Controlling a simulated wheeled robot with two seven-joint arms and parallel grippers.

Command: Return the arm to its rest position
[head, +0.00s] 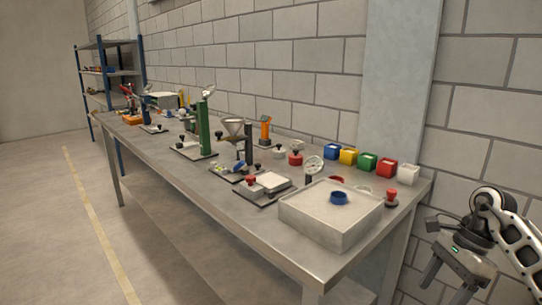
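My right arm (518,238) comes in from the right edge, with its white links bent downward. My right gripper (449,284) hangs in front of the block wall, to the right of the table's near end and apart from it. Its two dark fingers point down and stand apart, with nothing seen between them; one is partly cut by the lower edge. My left arm and gripper are not in view.
A long metal table (262,232) runs along the wall. Coloured cubes (367,163) line the wall side. A shelf (108,70) stands far left. The floor at left is clear.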

